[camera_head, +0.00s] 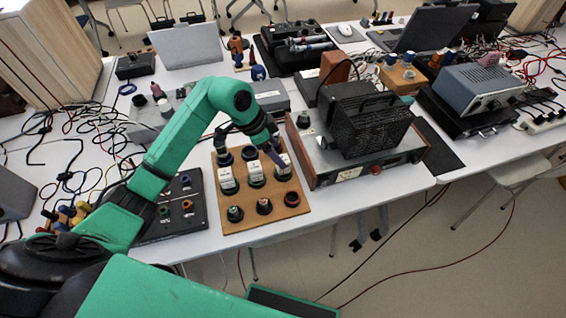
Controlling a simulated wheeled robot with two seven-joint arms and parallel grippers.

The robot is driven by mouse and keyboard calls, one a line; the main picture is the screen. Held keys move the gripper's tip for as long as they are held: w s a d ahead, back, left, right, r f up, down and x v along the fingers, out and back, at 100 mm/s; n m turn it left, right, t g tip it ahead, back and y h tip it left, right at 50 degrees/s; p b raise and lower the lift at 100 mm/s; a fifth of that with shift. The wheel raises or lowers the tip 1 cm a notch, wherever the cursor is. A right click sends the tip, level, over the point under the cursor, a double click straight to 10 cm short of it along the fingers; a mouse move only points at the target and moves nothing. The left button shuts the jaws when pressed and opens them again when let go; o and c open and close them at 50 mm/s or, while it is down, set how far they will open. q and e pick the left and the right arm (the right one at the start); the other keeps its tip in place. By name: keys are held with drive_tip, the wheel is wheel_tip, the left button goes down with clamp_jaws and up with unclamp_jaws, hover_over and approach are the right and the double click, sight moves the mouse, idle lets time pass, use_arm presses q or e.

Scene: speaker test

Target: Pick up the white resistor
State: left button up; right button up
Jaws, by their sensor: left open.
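Several white resistors sit upright on round black mounts on a brown wooden board: a left one (227,178), a middle one (255,171) and a right one (283,165). The board (239,222) lies near the table's front edge. My left gripper (248,148) is open above the back of the board, its fingers pointing down and spread apart. One fingertip is near the back left mount, the other close to the right resistor. I cannot tell whether it touches. Nothing shows between the fingers. My right gripper is not in view.
A black mesh-covered unit (367,122) on a wooden-sided box stands right of the board. A black panel with knobs (178,213) lies to its left. Loose cables (92,138) cover the table's left side. A grey instrument (479,87) stands farther right.

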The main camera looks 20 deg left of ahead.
use_arm(q)
drive_tip(key=x, duration=0.2)
drive_tip(key=p+x, duration=0.1)
drive_tip(key=x, duration=0.1)
drive_tip(key=shift+s+f, duration=0.15)
drive_tip(key=shift+f, duration=0.2)
drive_tip(key=shift+d+f, duration=0.2)
drive_tip(key=shift+f, duration=0.1)
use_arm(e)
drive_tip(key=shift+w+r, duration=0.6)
use_arm(q)
clamp_jaws()
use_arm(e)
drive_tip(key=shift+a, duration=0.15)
use_arm(q)
drive_tip(key=shift+r, duration=0.1)
